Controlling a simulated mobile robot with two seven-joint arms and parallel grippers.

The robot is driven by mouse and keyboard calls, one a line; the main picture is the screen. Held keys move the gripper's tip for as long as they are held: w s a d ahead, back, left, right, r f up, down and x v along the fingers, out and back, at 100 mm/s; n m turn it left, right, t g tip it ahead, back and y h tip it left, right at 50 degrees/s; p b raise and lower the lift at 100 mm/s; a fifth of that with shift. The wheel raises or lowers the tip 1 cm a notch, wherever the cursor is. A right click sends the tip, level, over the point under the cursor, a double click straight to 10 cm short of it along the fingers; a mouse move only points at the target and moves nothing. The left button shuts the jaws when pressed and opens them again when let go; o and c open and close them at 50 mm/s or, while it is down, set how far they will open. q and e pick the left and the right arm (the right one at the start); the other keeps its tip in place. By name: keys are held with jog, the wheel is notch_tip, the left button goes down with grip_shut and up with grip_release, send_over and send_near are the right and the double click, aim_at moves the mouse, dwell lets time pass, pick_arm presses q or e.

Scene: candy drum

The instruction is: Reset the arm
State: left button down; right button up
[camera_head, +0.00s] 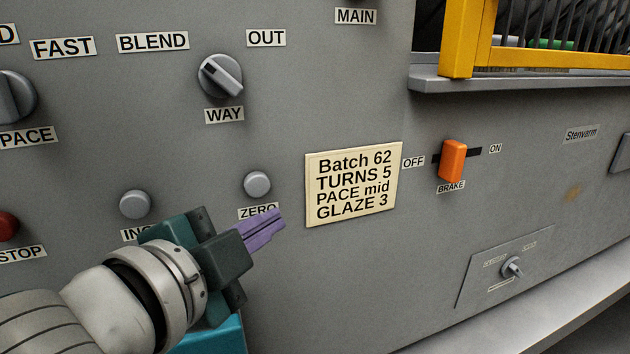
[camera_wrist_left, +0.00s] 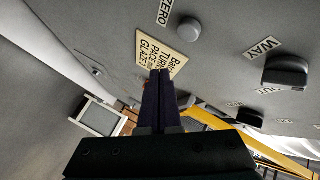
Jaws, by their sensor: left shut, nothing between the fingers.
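My left gripper (camera_head: 278,222) reaches in from the lower left in the head view, in front of the grey panel. Its purple fingers are shut together with nothing between them. The fingertips lie below the grey ZERO button (camera_head: 257,184) and left of the cream batch card (camera_head: 353,184) in the picture. In the left wrist view the shut fingers (camera_wrist_left: 160,75) overlap the lower edge of the card (camera_wrist_left: 165,50), and the ZERO button (camera_wrist_left: 189,29) is beside it. I cannot tell whether the fingertips touch the panel. My right gripper is not in view.
The panel carries a WAY knob (camera_head: 220,76), a PACE knob (camera_head: 14,97), another grey button (camera_head: 135,204), a red STOP button (camera_head: 7,226) and an orange BRAKE slider (camera_head: 452,161) at OFF. A yellow guard (camera_head: 463,35) stands above a ledge at upper right.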

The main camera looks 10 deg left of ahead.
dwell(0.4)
pick_arm(q)
jog(key=s+a+r+n+g+y+p, duration=0.1)
jog(key=s+a+r+n+g+p, duration=0.1)
jog(key=s+n+g+p, duration=0.45)
jog(key=s+a+r+n+g+y+p, duration=0.15)
jog(key=s+p, duration=0.25)
jog(key=s, duration=0.5)
jog(key=s+a+r+n+g+p, duration=0.25)
jog(key=s+n+g+p, duration=0.2)
jog(key=s, duration=0.35)
jog(key=w+p+v, duration=0.2)
jog(key=p+v, duration=1)
jog(key=w+r+p+v, duration=0.1)
jog(key=w+p+v, duration=0.2)
jog(key=p+v, duration=0.9)
jog(key=w+r+p+v, duration=0.1)
jog(key=w+p+v, duration=0.2)
jog(key=p+v, duration=0.9)
jog(key=shift+w+d+m+t+p, duration=0.15)
jog(key=shift+d+m+t+p, duration=0.3)
jog(key=shift+p, duration=0.1)
jog(key=shift+r, duration=0.15)
